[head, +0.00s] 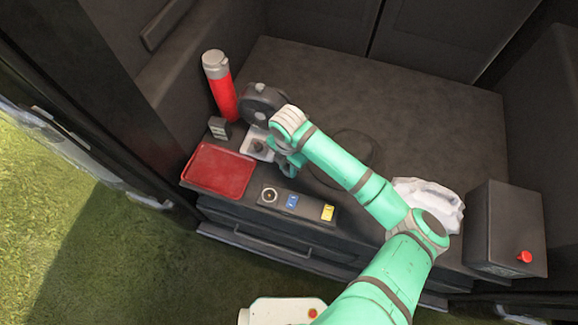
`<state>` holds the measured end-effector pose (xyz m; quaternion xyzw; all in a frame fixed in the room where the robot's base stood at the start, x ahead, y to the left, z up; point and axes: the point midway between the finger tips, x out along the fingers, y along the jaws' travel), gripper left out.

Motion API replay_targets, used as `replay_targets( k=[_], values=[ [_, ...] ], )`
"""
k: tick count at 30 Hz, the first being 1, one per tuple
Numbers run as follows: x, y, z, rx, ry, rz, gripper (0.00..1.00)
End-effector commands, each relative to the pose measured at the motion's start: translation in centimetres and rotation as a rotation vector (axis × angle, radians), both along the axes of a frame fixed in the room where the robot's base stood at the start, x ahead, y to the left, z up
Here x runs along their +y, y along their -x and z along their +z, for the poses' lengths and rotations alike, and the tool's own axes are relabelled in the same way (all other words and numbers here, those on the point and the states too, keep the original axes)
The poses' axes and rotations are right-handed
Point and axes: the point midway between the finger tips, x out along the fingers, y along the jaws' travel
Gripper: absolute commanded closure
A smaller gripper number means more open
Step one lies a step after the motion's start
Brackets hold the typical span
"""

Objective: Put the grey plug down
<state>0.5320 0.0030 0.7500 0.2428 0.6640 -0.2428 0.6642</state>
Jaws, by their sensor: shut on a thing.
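My gripper (275,151) is at the end of the green arm, low over the left part of the dark worktop. It is shut on the grey plug (258,146), which shows as a small dark grey piece at the gripper's left side, over a white square plate (248,151). The fingers and part of the plug are hard to make out behind the wrist. I cannot tell whether the plug touches the plate.
A red tray (219,171) lies at the front left. A red cylinder with a grey cap (223,90), a small dark block (219,128) and a round dark device (261,102) stand nearby. A button panel (297,203), white object (436,200) and grey box (505,230) line the front.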

Motion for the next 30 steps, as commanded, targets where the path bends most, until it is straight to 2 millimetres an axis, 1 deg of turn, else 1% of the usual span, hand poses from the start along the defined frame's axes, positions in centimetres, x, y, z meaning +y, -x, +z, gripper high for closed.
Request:
replay_targets(
  k=[13, 14, 15, 16, 26, 30],
  values=[
    [-0.4, 0.0, -1.1, 0.0, 0.0, -0.008, 1.0],
    [-0.4, 0.0, -1.1, 0.0, 0.0, -0.008, 0.72],
    [-0.4, 0.0, -1.1, 0.0, 0.0, -0.008, 0.62],
    [-0.4, 0.0, -1.1, 0.0, 0.0, -0.008, 0.55],
    [-0.3, 0.0, -1.0, 0.0, 0.0, -0.006, 0.55],
    [-0.2, 0.0, 0.1, -0.001, -0.001, -0.006, 0.55]
  ],
)
